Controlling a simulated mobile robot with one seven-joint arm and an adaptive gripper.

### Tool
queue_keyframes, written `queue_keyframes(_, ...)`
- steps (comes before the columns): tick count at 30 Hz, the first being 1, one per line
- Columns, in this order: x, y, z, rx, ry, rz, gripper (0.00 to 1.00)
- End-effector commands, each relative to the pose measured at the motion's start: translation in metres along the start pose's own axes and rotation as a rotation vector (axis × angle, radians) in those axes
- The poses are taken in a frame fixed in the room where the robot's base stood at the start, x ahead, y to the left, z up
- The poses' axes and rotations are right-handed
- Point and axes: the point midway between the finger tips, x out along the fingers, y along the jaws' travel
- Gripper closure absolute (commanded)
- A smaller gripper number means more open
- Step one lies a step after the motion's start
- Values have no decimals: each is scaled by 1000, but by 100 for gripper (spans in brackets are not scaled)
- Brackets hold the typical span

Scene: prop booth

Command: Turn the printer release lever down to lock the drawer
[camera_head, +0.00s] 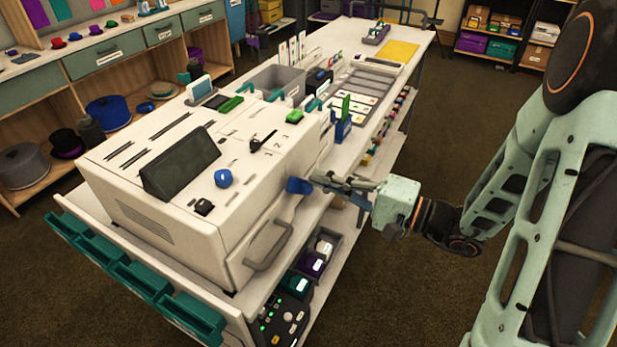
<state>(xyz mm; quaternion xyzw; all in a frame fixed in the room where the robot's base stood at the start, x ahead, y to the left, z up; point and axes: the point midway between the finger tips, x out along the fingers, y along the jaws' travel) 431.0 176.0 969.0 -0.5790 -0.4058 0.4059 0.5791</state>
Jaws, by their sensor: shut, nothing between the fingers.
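The printer (130,165) is a large white box on the bench, with a dark tilted screen (182,163) on top. A grey loop handle (268,247) is on its right-hand face, apparently the drawer's. A blue lever-like piece (298,186) sticks out near the upper edge of that face. A small black lever (262,141) lies on the top, beside printed marks. I cannot tell for certain which is the release lever. My gripper (318,181) is shut and empty, reaching in from the right. Its fingertips are at the blue piece; whether they touch is unclear.
A blue knob (222,177) and a black button (203,207) sit on the printer top. Teal bins (185,315) hang along the near bench edge. A lower shelf holds a control box (283,318). Card racks (343,118) stand behind my gripper. The floor at right is clear.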

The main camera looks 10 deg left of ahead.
Motion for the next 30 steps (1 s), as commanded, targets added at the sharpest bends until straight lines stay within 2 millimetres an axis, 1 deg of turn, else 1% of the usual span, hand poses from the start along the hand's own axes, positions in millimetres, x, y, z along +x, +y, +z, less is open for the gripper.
queue_keyframes(11,0,0,1,0,0,0,100)
queue_keyframes(21,0,3,11,0,0,0,100)
queue_keyframes(30,0,2,11,0,0,0,100)
